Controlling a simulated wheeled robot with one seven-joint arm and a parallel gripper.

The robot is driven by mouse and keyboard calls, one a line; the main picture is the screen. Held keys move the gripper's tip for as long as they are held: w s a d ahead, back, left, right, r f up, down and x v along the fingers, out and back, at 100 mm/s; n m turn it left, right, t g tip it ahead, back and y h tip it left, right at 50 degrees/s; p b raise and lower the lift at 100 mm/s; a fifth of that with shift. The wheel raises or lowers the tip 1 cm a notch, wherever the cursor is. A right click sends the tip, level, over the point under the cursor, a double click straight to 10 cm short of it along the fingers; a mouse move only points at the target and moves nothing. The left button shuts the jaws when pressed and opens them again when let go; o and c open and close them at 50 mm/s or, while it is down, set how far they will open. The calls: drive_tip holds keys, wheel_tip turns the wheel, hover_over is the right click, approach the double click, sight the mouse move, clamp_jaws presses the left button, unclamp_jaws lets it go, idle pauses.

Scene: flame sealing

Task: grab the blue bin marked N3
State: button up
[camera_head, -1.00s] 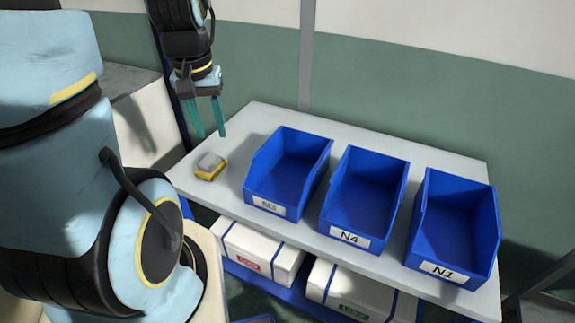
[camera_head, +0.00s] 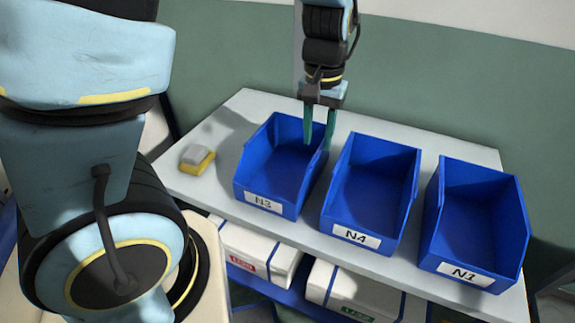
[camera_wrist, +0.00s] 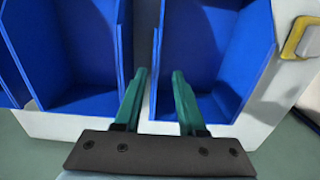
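The blue bin marked N3 (camera_head: 277,172) is the leftmost of three open blue bins on the grey table in the head view. It is upright and looks empty. In the wrist view it is the right-hand bin (camera_wrist: 208,48). My gripper (camera_head: 318,145) is open and points down at the right side wall of N3. In the wrist view its green fingers (camera_wrist: 159,72) appear on either side of that wall, one over N3's inside and one over the gap towards N4. I cannot tell whether either finger touches the wall.
Bin N4 (camera_head: 373,190) stands close to the right of N3, with a narrow gap between. Bin N1 (camera_head: 476,222) is farther right. A yellow and grey block (camera_head: 197,159) lies left of N3. White boxes (camera_head: 262,247) sit on a shelf below the table (camera_head: 236,113).

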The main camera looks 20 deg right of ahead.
drive_tip(key=shift+s+d+f+p, duration=0.1)
drive_tip(key=shift+f+p, duration=0.15)
drive_tip(key=shift+f, duration=1.65)
drive_tip(key=shift+s+d+f+p, duration=0.1)
drive_tip(key=shift+f+p, duration=0.1)
drive_tip(key=shift+f, duration=1.7)
drive_tip(key=shift+c, duration=0.3)
clamp_jaws()
